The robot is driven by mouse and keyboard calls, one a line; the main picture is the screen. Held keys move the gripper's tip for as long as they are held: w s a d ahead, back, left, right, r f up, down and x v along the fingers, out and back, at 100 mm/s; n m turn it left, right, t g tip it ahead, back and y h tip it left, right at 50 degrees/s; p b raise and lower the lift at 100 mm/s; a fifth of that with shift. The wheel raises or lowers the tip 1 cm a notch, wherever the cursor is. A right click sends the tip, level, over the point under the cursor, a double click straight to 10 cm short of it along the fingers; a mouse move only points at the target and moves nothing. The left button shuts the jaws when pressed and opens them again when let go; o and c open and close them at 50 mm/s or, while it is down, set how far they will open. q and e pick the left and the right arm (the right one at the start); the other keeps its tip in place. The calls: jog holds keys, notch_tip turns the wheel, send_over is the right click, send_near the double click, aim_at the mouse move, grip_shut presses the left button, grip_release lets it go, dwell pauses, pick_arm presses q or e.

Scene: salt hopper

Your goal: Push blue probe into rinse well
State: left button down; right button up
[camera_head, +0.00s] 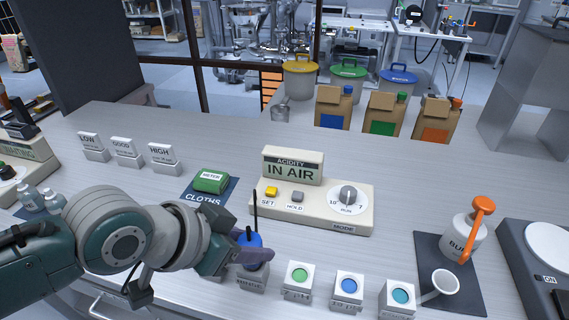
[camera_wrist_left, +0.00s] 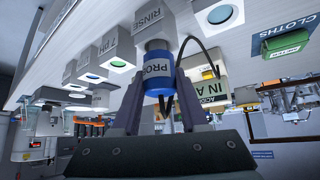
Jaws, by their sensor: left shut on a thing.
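The blue probe (camera_head: 251,247), with a thin black cable, is upright between the fingers of my left gripper (camera_head: 247,253), directly over the rinse well block (camera_head: 253,279). In the left wrist view, the fingers (camera_wrist_left: 158,115) are shut around the blue probe body (camera_wrist_left: 158,82), which has a white label. Its grey end meets the block marked RINSE (camera_wrist_left: 150,22). The well opening is hidden, so I cannot tell how deep the tip sits. My right gripper is not in view.
Blocks with green (camera_head: 299,275), blue (camera_head: 349,286) and teal (camera_head: 401,296) wells stand right of the rinse block. The acidity meter (camera_head: 318,205), reading IN AIR, stands behind. A white cup (camera_head: 441,285) is at right. The table behind the meter is mostly clear.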

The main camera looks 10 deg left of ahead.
pick_arm(q)
jog(key=shift+f+b, duration=0.65)
jog(key=shift+f, duration=0.2)
jog(key=shift+r, duration=0.1)
grip_release()
dwell(0.3)
dwell(0.4)
jog(key=shift+s+a+r+p, duration=0.2)
jog(key=shift+r+p, duration=0.25)
jog(key=shift+p, duration=0.25)
jog(key=p+v, duration=0.5)
jog(key=shift+s, duration=0.1)
dwell(0.3)
